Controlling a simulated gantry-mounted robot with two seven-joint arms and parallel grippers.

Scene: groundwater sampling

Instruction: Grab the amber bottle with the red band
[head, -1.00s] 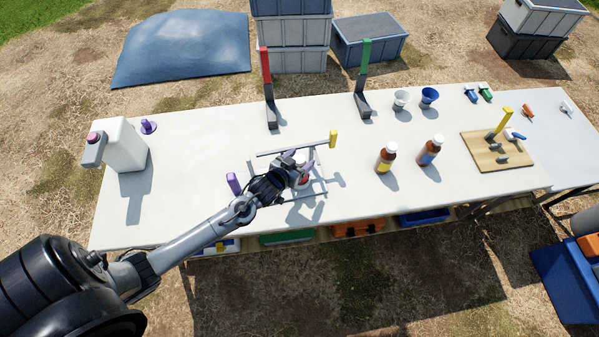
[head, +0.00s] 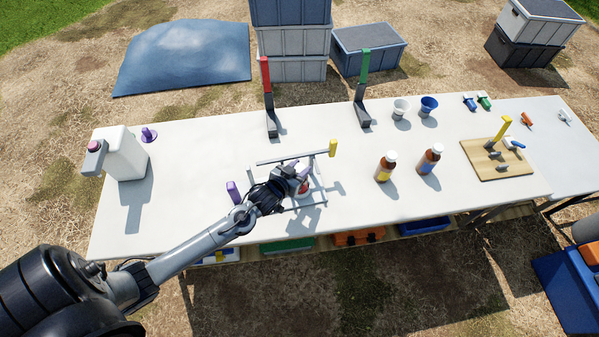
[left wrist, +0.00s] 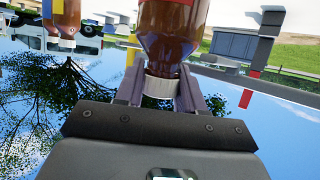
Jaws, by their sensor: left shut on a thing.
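The amber bottle with the red band (left wrist: 172,40) fills the top middle of the left wrist view, its white cap toward my gripper. The fingers of my left gripper (left wrist: 160,92) sit on both sides of the cap and neck, shut on it. In the head view my left gripper (head: 296,178) is over a thin frame on the table and hides most of this bottle; only a little red and white shows. Two other amber bottles, one with a yellow band (head: 384,172) and one with a blue band (head: 427,165), stand upright to the right. My right gripper is not in view.
A thin grey bar with a yellow tip (head: 333,148) stands close behind the gripper. A purple block (head: 233,192) is just left. Red (head: 265,85) and green (head: 362,80) posts stand behind. A white jug (head: 125,155) is at the left; clear table lies between.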

